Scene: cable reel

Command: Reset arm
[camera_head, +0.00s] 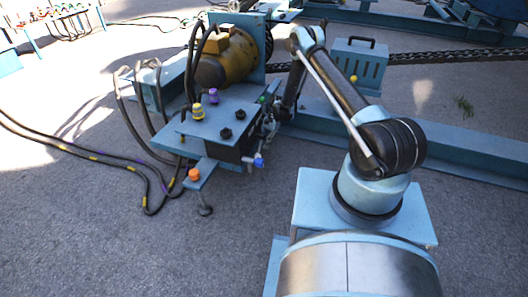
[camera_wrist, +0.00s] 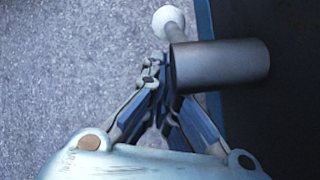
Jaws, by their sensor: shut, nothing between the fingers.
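My arm reaches from its base in the head view to the right side of a blue machine unit (camera_head: 222,125). My gripper (camera_wrist: 158,66) is shut and empty in the wrist view, its blue-grey fingers drawn together. A dark grey cylinder (camera_wrist: 225,65) sits just right of the fingertips, partly overlapping them in the picture; I cannot tell whether they touch. A thin stem with a white knob (camera_wrist: 168,19) lies just beyond the fingertips. In the head view the gripper is small and hard to make out beside the unit, near a blue-tipped handle (camera_head: 259,161).
A dark panel (camera_wrist: 285,110) fills the right of the wrist view. A yellow-brown motor (camera_head: 228,60) stands behind the unit. Black hoses (camera_head: 125,105) loop down at left. A blue steel beam (camera_head: 460,140) and a vented box (camera_head: 357,66) lie behind my arm. Open asphalt (camera_head: 120,240) is at front left.

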